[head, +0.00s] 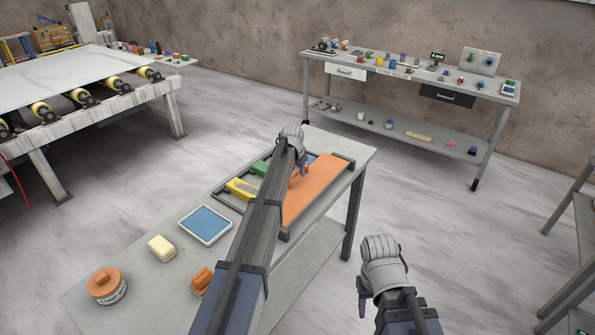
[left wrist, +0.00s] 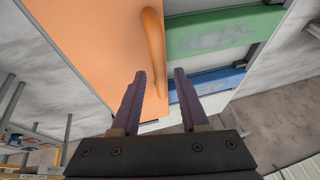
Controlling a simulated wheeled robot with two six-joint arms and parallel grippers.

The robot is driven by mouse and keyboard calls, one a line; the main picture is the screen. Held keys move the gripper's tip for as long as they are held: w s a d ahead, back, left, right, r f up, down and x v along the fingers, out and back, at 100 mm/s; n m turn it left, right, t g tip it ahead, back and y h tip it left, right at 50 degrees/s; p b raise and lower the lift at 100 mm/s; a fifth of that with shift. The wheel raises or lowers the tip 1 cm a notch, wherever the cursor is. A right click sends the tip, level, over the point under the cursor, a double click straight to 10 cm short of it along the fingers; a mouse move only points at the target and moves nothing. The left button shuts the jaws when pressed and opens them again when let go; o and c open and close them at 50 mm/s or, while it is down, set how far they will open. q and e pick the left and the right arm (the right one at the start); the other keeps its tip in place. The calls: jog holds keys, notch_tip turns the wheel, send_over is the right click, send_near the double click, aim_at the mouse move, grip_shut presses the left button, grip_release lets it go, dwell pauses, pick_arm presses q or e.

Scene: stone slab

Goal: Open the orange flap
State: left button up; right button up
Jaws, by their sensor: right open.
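The orange flap (head: 320,188) lies flat over the right part of a grey frame on the near table. It fills the upper left of the left wrist view (left wrist: 85,45). A raised orange handle (left wrist: 153,35) stands along its edge. My left gripper (head: 299,165) is over the flap near the handle. In the left wrist view its two fingers (left wrist: 160,73) are apart, with the handle's lower end between or just beyond them; contact cannot be told. My left arm hides part of the frame. My right gripper (head: 364,290) is open and empty, low at the right of the table.
Beside the flap lie a green bar (head: 260,168) and a yellow piece (head: 241,188). A blue tray (head: 205,224), a pale yellow block (head: 161,248) and an orange-lidded tin (head: 106,286) sit on the near table.

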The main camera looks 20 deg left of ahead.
pick_arm(q)
grip_shut()
dwell(1.2)
